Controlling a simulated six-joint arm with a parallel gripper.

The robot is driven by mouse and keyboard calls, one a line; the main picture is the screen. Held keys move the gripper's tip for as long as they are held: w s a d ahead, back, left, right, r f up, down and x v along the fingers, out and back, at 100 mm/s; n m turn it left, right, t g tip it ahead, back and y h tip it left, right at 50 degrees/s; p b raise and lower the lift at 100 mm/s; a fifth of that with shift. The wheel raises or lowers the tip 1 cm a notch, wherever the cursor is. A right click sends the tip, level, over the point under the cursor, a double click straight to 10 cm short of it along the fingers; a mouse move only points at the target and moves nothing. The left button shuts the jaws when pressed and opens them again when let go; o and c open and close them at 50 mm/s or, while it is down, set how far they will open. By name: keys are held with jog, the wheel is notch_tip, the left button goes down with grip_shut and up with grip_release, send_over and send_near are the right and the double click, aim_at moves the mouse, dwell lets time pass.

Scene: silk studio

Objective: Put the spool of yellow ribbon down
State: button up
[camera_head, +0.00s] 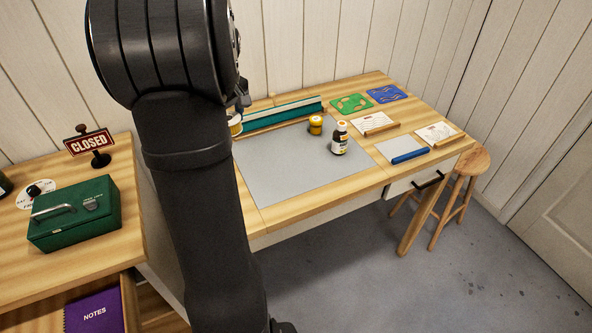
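A small round spool-like thing (235,125), pale with a yellowish band, shows at the right edge of my arm, near the table's back left corner. It is partly hidden by the arm, and I cannot tell if it is held or resting on the table. A dark part of my gripper (243,100) shows just above it; the fingers are mostly hidden behind the arm.
The dark bottle (339,139) has a pale label. A long green-topped rack (285,116) lies behind the mat. Green (351,103) and blue (387,93) squares, cards and a blue roll (410,156) lie to the right. The mat's front is clear. A green box (75,215) stands left.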

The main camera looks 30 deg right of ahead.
jog(key=s+d+m, duration=0.5)
jog(key=s+d, duration=1.3)
jog(key=d, duration=0.4)
send_over(296, 169)
jog(key=shift+h, duration=0.3)
jog(key=f, duration=1.2)
jog(key=shift+s+f, duration=0.15)
jog(key=shift+s, duration=0.15)
jog(key=shift+f, duration=2)
jog(key=shift+f, duration=0.1)
jog(key=o, duration=1)
